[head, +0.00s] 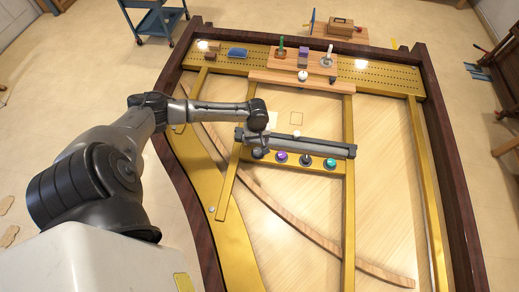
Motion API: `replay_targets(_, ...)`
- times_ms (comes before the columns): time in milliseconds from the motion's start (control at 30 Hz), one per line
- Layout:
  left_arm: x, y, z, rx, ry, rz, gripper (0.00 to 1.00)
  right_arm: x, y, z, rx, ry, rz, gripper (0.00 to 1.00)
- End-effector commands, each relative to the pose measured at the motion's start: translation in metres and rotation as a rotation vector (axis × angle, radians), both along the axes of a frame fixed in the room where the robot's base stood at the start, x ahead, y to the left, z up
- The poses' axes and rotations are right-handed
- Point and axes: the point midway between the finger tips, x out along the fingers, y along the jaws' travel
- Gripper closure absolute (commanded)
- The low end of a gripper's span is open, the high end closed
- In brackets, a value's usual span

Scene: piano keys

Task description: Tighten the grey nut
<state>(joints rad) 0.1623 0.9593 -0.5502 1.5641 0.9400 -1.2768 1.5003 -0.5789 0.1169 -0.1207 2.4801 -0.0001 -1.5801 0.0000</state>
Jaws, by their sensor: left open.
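A row of nuts sits on a gold crossbar inside the piano-shaped frame: a dark grey one (258,153) at the left end, a purple one (282,156), another dark one (306,160) and a teal one (329,163). I cannot tell for sure which of the two dark ones is the grey nut. My left gripper (265,138) points down above the left end of the row, close to the leftmost nut. It is open; its fingers are small and partly hidden by my wrist. I see nothing held in it. My right gripper is not in view.
A long grey bar (325,148) runs just behind the nuts. A wooden shelf (285,78) at the back holds a green-handled tool (281,48), a purple block (303,57) and a whitish tool (327,58). A blue item (237,53) lies left. The pale soundboard (385,200) is mostly clear.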

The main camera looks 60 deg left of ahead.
Motion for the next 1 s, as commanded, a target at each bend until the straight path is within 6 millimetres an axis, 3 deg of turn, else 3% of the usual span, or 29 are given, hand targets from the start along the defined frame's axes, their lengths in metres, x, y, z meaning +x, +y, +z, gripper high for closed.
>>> replay_targets(200, 0.000, -0.001, -0.042, -0.001, 0.001, 0.001, 0.37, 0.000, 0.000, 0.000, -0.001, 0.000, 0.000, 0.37)
replay_targets(500, 0.000, -0.001, -0.079, -0.001, 0.001, -0.001, 0.37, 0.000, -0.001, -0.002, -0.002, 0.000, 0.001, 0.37)
replay_targets(1000, 0.000, -0.001, -0.090, 0.000, 0.000, -0.003, 0.37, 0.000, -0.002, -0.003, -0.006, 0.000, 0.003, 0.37)
